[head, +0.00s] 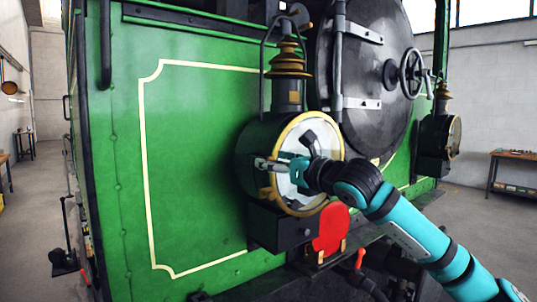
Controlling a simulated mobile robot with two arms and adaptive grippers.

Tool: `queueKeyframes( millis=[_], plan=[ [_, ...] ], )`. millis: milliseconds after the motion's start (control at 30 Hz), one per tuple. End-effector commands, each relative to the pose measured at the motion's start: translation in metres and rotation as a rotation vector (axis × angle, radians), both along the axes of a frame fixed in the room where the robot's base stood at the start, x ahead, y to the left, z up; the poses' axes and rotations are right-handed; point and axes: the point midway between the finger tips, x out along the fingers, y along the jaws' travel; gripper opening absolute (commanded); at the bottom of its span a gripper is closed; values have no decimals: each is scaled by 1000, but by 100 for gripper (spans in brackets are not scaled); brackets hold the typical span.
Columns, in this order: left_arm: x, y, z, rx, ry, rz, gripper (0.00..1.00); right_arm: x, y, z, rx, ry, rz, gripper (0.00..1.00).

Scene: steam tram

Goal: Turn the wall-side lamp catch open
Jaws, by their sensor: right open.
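A black round lamp (255,150) with a brass-rimmed glass front and a brass chimney top stands on a black box at the front of the green tram, nearer to me. A small brass piece (265,193) shows at the left edge of its rim; it may be the catch, but I cannot tell its position. My right gripper (268,166) reaches in from the right across the glass, its fingertips at the left rim just above this piece. It is open; I cannot tell whether it touches the rim. My left gripper is not in view.
A second lamp (435,135) stands farther right. Between them is the round dark smokebox door (365,90) with a handwheel (411,73). A red disc (331,228) hangs below the near lamp. A workbench (513,172) stands at right; open floor lies at left.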

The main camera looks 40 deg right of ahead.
Motion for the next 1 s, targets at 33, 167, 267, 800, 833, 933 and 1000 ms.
queueKeyframes(
  millis=[33, 167, 267, 800, 833, 933, 1000],
  plan=[
    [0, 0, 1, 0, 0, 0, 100, 2, 0, 1, 0, 0, 0, 52],
    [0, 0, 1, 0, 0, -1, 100, 2, 0, 0, -1, 0, -1, 52],
    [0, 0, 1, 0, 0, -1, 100, 2, 0, -1, 0, 0, -1, 52],
    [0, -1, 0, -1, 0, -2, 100, 2, 1, -1, -1, 2, 1, 0],
    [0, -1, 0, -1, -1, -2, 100, 2, 1, -1, -3, 2, 1, 0],
    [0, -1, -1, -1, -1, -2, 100, 2, 1, -2, -18, 1, 2, 0],
    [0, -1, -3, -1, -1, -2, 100, 2, 1, -2, -37, 0, 2, 0]
  ],
)
